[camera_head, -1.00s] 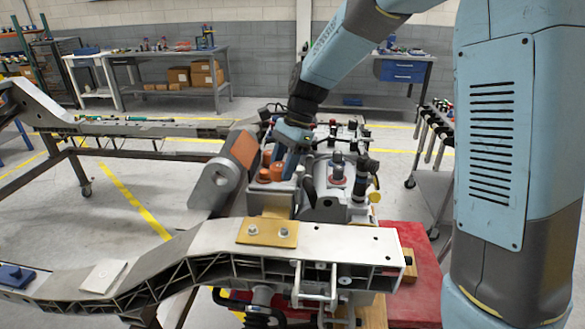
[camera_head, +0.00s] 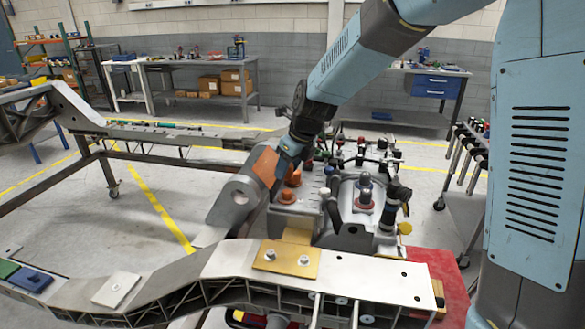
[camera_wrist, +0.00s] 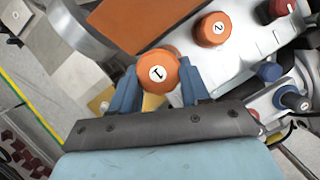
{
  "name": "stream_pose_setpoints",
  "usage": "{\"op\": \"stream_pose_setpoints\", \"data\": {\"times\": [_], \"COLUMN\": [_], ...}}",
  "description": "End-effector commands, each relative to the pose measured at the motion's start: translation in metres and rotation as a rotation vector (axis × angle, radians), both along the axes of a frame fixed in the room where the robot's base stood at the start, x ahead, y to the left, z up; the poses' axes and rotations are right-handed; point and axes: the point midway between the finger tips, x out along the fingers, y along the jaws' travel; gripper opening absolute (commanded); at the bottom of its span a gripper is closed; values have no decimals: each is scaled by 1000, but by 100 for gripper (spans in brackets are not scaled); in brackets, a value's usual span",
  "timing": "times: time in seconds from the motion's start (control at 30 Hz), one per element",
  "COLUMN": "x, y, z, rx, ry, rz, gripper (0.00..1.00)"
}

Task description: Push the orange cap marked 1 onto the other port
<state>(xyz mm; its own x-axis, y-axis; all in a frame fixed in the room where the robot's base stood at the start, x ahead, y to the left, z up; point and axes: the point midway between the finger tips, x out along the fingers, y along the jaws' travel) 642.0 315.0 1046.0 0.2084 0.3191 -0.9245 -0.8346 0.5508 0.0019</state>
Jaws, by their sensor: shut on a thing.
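The orange cap marked 1 (camera_wrist: 158,73) sits between my two blue fingertips in the wrist view, its number facing the camera. My gripper (camera_wrist: 158,87) is shut on it. The gripper (camera_head: 284,167) also shows in the head view, beside the orange caps; cap 1 cannot be made out there. An orange cap marked 2 (camera_wrist: 212,29) stands on the light grey casing (camera_wrist: 245,62), up and right of cap 1 and apart from it. No open port can be made out.
A flat orange panel (camera_wrist: 140,22) on a grey bracket is close above the gripper in the wrist view. Blue and dark fittings (camera_head: 365,190) stand on the casing to the right. The grey chassis rail (camera_head: 215,268) crosses the front.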

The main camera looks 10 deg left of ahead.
Motion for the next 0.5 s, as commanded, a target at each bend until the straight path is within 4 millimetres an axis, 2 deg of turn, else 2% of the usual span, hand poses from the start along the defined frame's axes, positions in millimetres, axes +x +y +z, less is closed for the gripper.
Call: {"op": "stream_pose_setpoints", "data": {"times": [0.27,0.5], "x": [7,9], "y": [-8,-12], "z": [-3,-22], "rx": [0,-2], "ry": [1,2], "rz": [-73,-81], "gripper": [3,3]}}
